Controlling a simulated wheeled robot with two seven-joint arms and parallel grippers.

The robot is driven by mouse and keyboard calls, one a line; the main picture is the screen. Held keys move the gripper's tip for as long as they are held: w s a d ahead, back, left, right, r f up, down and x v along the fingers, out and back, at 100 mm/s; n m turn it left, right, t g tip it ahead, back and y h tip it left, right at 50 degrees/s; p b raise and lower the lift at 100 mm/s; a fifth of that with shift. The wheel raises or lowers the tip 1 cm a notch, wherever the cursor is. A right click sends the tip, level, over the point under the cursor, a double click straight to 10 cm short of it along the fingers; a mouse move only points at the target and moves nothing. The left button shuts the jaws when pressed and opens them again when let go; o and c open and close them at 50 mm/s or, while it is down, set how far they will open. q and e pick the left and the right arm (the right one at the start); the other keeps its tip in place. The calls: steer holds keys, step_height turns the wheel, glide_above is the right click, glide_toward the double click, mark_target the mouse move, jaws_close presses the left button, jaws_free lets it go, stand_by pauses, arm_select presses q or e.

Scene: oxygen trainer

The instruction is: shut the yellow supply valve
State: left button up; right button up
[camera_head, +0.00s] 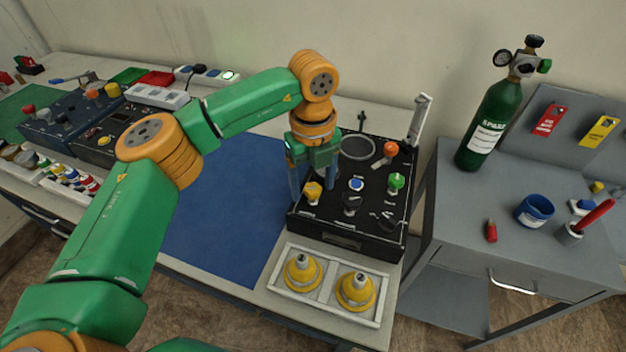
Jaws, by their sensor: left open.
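The yellow supply valve (313,192) is a small yellow knob at the left front of the black trainer box (320,226). My left gripper (312,190) points down over the box's left side, its blue-grey fingers open. One finger shows at the box's left edge and the other just behind and right of the yellow knob. I cannot tell whether either finger touches the knob. The box top also carries an orange knob (390,149), a green knob (396,182), a blue button (356,184) and a black knob (351,203). My right gripper is not in view.
A white tray with two yellow masks (303,272) lies in front of the box. A blue mat (215,220) is clear to its left.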

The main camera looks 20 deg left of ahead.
arm_select(q)
jaws_close()
steer(key=shift+m, duration=0.3)
steer(key=m, duration=0.4)
steer(key=shift+m+b, duration=0.3)
steer(key=shift+m, duration=0.1)
steer(key=m, duration=1.2)
steer(key=shift+w+m, duration=0.1)
steer(key=shift+m, duration=0.3)
steer(key=m, duration=0.5)
steer(key=shift+m, duration=0.3)
jaws_free()
